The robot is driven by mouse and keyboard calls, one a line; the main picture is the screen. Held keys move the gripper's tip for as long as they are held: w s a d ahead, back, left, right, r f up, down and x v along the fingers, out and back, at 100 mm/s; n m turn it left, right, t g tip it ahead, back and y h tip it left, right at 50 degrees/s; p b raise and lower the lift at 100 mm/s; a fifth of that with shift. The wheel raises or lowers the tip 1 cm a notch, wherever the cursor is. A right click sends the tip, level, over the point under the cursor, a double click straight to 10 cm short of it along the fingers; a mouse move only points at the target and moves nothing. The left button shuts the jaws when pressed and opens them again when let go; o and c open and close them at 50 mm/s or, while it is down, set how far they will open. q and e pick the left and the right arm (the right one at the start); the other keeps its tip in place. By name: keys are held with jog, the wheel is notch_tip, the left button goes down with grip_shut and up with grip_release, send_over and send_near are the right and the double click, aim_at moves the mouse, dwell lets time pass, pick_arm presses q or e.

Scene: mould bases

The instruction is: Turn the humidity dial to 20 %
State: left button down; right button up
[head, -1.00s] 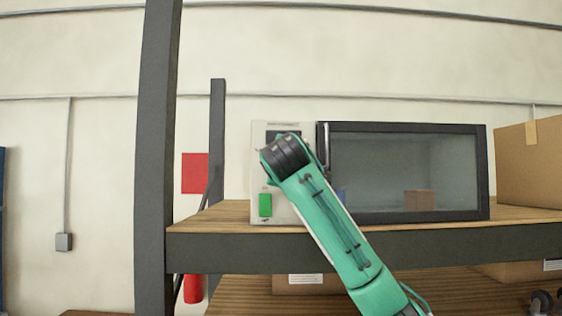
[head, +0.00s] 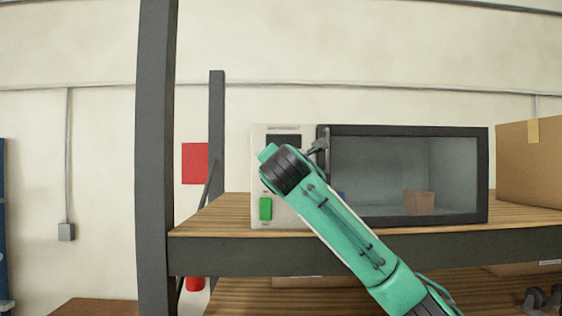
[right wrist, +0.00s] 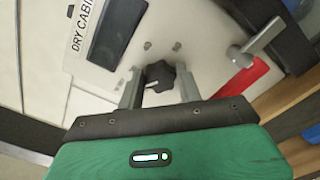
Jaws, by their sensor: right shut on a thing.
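The humidity dial (right wrist: 160,75) is a black lobed knob on the pale front panel of the dry cabinet. In the right wrist view it sits between the two fingers of my right gripper (right wrist: 160,88), which is shut on it. In the head view my right arm's wrist covers the dial and the gripper. The cabinet (head: 259,150) stands on the wooden shelf, with a dark display (head: 284,139) above my wrist and a green switch (head: 265,208) below it. I cannot read the dial's scale or the display. My left gripper is not in view.
The cabinet's dark-framed glass door (head: 375,178) is right of the panel. A grey door handle (right wrist: 245,52) lies close to my right gripper. A cardboard box (head: 530,165) stands at the right on the shelf. A dark shelf post (head: 155,160) rises at the left.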

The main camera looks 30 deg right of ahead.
jog(key=shift+a+f+n+p, duration=0.1)
jog(key=shift+f+n+p, duration=0.1)
jog(key=shift+n, duration=1.55)
jog(key=shift+f+n+p, duration=0.1)
jog(key=shift+n+p, duration=0.1)
jog(key=shift+n, duration=1.55)
jog(key=shift+w, duration=0.1)
jog(key=o, duration=1)
jog(key=shift+r, duration=0.2)
jog(key=b+v, duration=0.7)
jog(key=v, duration=0.7)
